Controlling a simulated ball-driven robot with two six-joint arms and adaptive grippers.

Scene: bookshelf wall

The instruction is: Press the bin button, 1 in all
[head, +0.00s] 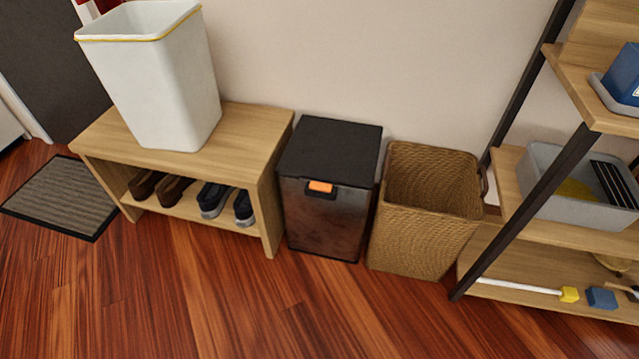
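A dark bin (325,225) with a flat black lid stands on the wooden floor against the wall, near the middle of the head view. Its lid is shut. An orange button (320,187) sits at the top of the bin's front face, just under the lid edge. Nothing covers the button. Neither of my grippers shows in the head view.
A wooden bench (254,150) with shoes below and a white open bin (165,95) on top stands left of the dark bin. A wicker basket (420,243) stands close on its right, then a shelf rack (510,215). The floor (230,310) in front is clear.

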